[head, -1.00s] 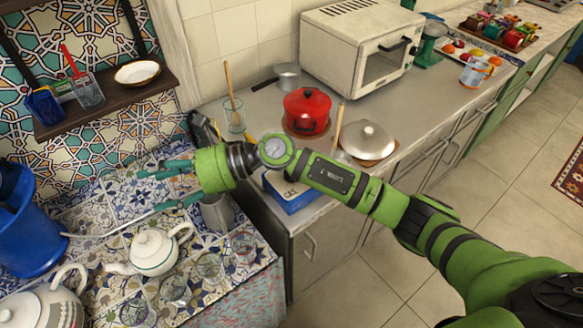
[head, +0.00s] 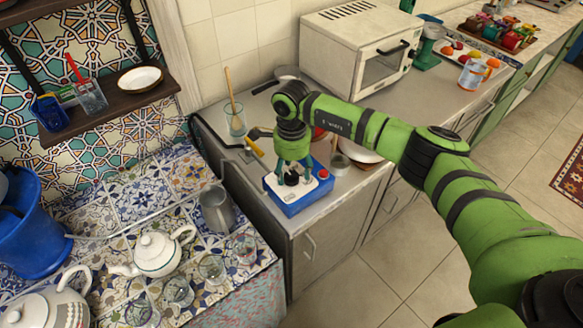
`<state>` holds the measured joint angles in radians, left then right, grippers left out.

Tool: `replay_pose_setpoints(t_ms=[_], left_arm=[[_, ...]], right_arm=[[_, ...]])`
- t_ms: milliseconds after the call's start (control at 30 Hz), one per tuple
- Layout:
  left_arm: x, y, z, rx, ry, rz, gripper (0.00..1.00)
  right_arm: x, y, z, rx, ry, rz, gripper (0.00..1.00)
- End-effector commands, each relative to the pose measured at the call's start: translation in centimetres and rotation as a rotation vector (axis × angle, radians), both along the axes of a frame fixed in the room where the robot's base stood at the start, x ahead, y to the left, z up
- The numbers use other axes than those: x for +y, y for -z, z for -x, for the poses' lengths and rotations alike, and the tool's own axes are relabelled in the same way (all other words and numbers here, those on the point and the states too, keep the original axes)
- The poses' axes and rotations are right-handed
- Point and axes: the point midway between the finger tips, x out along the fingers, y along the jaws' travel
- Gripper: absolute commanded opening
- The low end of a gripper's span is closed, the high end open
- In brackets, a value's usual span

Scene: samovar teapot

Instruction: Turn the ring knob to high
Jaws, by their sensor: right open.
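A blue box-shaped unit (head: 304,201) with a pale top stands at the front left corner of the grey counter. A dark round piece (head: 291,179), which looks like the ring knob, sits on its top, with a small red piece (head: 323,174) to its right. My right gripper (head: 293,171) points straight down over the dark piece. Its teal fingers are open, one on each side of it; I cannot tell whether they touch it. The knob's setting marks are too small to read. My left gripper is not in view.
My right arm mostly hides the red pot (head: 318,134) and partly the lidded pan (head: 362,153). A glass with a wooden spoon (head: 235,120) stands left. A metal jug (head: 217,211) and white teapot (head: 156,253) stand on the tiled table, left of the counter.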

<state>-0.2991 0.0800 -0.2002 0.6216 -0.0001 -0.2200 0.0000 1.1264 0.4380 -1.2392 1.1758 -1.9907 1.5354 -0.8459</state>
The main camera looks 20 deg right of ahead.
Motion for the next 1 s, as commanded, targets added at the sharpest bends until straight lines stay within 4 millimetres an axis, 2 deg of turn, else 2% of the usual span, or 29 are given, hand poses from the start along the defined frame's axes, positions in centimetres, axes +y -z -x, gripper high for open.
replay_pose_setpoints(t_ms=[167,400,433,500,567,1000], left_arm=[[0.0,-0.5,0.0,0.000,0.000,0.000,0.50],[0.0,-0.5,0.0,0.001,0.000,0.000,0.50],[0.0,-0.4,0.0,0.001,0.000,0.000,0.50],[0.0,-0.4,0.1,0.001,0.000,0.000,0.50],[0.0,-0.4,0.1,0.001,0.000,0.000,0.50],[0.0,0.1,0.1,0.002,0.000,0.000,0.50]], right_arm=[[0.1,1.2,0.0,-0.001,-0.002,-0.001,0.64],[0.1,1.4,0.0,-0.001,-0.001,-0.002,0.64],[0.1,1.4,0.0,-0.001,-0.001,-0.002,0.56],[0.1,1.3,0.0,-0.001,-0.001,-0.002,0.28],[0.1,1.3,0.0,-0.001,-0.001,-0.002,0.07],[0.1,1.5,0.0,-0.001,0.049,-0.002,0.07]])
